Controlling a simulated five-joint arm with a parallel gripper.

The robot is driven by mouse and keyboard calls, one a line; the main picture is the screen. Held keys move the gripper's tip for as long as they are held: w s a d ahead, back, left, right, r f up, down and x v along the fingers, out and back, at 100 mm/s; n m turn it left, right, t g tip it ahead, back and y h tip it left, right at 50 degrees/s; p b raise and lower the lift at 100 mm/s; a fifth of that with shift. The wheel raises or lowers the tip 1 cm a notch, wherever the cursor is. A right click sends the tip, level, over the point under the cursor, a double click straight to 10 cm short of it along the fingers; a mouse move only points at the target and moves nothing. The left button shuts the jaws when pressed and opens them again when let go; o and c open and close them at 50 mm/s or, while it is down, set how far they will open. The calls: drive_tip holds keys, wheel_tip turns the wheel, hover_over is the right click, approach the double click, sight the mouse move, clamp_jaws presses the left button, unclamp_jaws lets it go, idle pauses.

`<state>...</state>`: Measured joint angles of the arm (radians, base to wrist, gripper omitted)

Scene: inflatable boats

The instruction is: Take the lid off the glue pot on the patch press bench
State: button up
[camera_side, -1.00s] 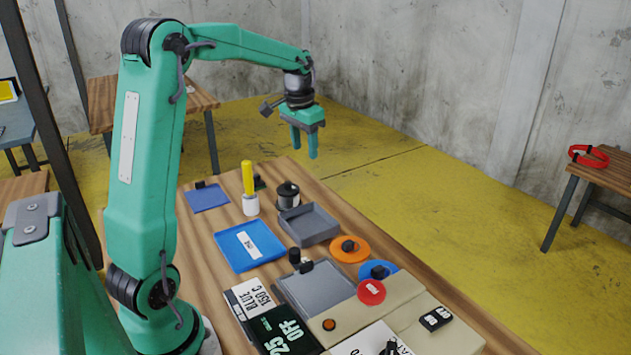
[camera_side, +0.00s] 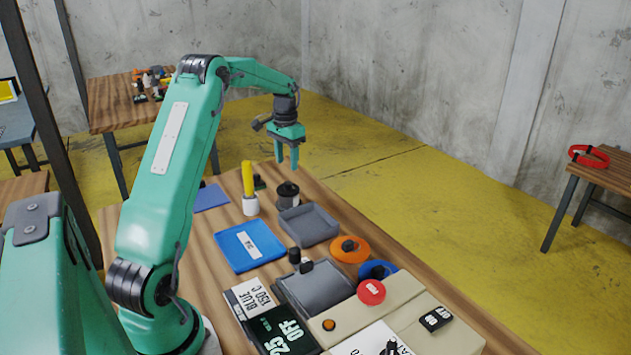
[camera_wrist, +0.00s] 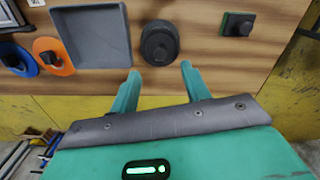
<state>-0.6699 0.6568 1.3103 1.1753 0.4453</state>
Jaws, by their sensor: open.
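The glue pot (camera_side: 288,201) is a small grey container at the far part of the wooden bench. Its dark round lid (camera_side: 288,188) with a knob sits on top; in the wrist view the lid (camera_wrist: 160,43) shows from above, just beyond my fingertips and roughly centred between them. My gripper (camera_side: 287,163) is open and empty, fingers pointing down, a little above the pot and apart from it. In the wrist view my gripper (camera_wrist: 160,72) has nothing between its two green fingers.
A yellow-handled brush in a white holder (camera_side: 250,205) stands left of the pot. A grey tray (camera_side: 309,225) is close in front. A small black-knobbed piece (camera_wrist: 237,25) lies beyond. Orange (camera_side: 350,249) and blue discs and the press (camera_side: 405,310) are nearer.

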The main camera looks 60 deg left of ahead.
sight(288, 182)
drive_tip(key=shift+f, duration=3.6)
clamp_jaws()
